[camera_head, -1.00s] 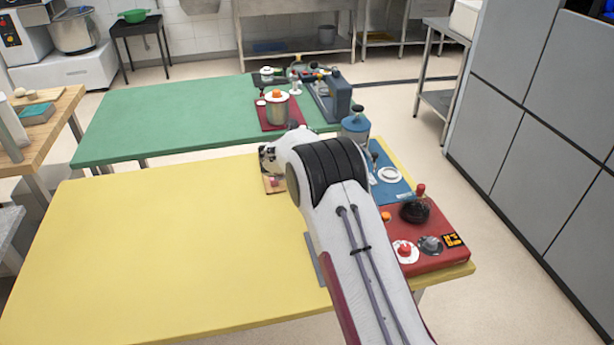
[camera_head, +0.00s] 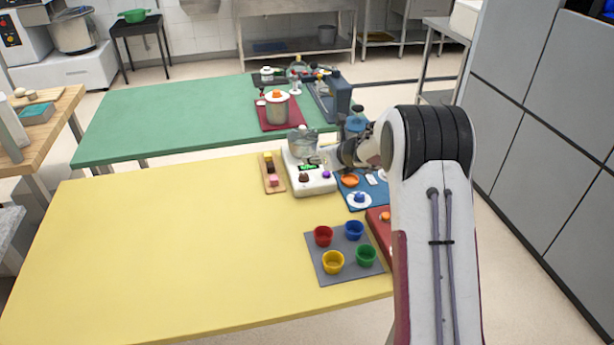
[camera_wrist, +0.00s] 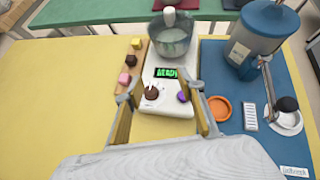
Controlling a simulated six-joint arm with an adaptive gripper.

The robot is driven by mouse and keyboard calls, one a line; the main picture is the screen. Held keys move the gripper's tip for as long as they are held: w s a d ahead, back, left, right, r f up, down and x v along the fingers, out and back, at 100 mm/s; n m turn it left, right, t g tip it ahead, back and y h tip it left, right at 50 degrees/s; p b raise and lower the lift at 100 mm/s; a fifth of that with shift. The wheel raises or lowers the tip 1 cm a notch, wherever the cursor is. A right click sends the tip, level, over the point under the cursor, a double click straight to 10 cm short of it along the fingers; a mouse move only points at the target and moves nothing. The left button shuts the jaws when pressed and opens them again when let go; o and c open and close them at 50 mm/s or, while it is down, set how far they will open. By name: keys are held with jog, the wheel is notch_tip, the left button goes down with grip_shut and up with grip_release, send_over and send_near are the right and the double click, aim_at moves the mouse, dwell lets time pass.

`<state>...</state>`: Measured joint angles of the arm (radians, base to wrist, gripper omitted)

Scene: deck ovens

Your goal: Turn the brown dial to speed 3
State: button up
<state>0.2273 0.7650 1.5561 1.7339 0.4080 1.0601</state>
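The brown dial (camera_wrist: 151,92) sits at the front left of a white machine (camera_wrist: 170,108), with a white mark beside it. In the head view the dial (camera_head: 303,177) is small, left of a purple knob (camera_head: 326,174). The machine has a clear bowl (camera_head: 302,140) at its back and a lit green display (camera_wrist: 167,73) that seems to read READY. My gripper (camera_wrist: 164,80) is open and empty. In the wrist view the dial appears between its fingers, apart from both. In the head view my gripper is right of the machine, partly hidden by my arm.
A wooden board with small coloured blocks (camera_head: 268,155) stands left of the machine. A blue mat (camera_wrist: 223,128) with an orange dish (camera_wrist: 220,108) and a blue-grey canister (camera_wrist: 262,35) lies right. Coloured cups stand on a grey mat (camera_head: 318,266) in front. The yellow table's left is clear.

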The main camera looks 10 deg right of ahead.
jog(key=s+r+n+t+y, duration=0.1)
jog(key=s+r+n+y, duration=0.15)
jog(key=s+r, duration=0.3)
jog(key=y, duration=0.1)
send_near(305, 175)
jog(key=shift+w+a+f, duration=0.25)
jog(key=shift+w+f, duration=0.1)
jog(key=shift+w, duration=0.05)
dwell(0.5)
jog(key=shift+x, duration=3.85)
jog(key=shift+r, duration=0.1)
jog(key=c, duration=1.1)
